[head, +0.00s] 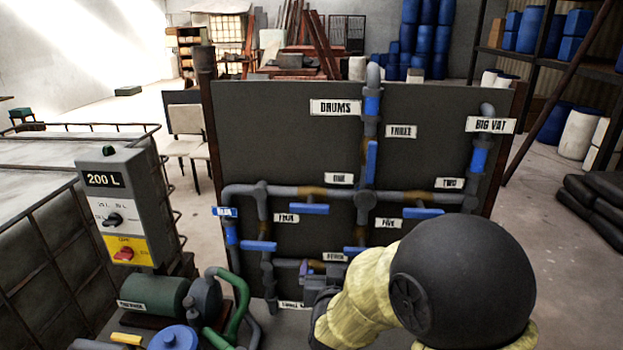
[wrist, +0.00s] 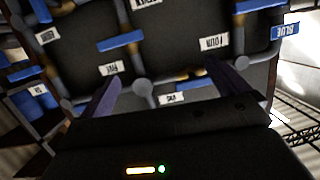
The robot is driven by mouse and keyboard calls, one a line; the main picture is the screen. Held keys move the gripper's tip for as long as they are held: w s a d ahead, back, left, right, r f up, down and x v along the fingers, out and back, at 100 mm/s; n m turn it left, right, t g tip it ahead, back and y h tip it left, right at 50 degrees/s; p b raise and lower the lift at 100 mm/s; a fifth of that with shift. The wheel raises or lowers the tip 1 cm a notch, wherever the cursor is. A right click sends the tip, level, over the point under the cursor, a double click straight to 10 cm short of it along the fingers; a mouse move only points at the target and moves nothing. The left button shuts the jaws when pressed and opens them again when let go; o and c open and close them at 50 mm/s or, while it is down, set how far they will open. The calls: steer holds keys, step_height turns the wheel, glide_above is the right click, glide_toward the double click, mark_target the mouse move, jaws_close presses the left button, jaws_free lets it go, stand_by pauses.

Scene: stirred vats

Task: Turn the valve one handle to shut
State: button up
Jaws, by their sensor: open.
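The valve one handle (head: 309,209) is a blue bar under the horizontal pipe, left of the board's centre, below the label ONE (head: 339,179). It lies nearly level, along the pipe. My gripper (head: 318,272) shows lower in the head view, near the board's bottom middle, partly hidden by my arm. In the wrist view, which is upside down, its two purple fingers are wide apart and empty. The blue handle (wrist: 200,92) and its label show between them, partly behind the gripper body. I see no contact; the gap in depth is unclear.
Other blue handles sit close by: valve three's upright (head: 371,161), valve two's (head: 423,213), valve four's (head: 259,246) and valve five's (head: 355,250). A grey control box (head: 120,210) and a green pump (head: 153,293) stand at left. Pipes cross the dark board.

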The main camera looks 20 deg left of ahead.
mark_target(309, 211)
steer(key=s+a+r+t+p, duration=0.2)
steer(key=s+a+r, duration=0.1)
steer(key=a+r, duration=0.3)
steer(key=shift+r+t+p, duration=0.35)
steer(key=shift+r+t, duration=0.05)
steer(key=shift+w, duration=0.1)
steer(key=p+x, duration=0.3)
steer(key=x, duration=0.5)
steer(key=p+x, duration=0.4)
steer(key=x, duration=0.4)
steer(key=shift+r, duration=0.2)
steer(key=shift+w+a+f+p, duration=0.2)
steer(key=shift+w+p, duration=0.2)
steer(key=shift+w, duration=0.25)
steer(key=c, duration=0.7)
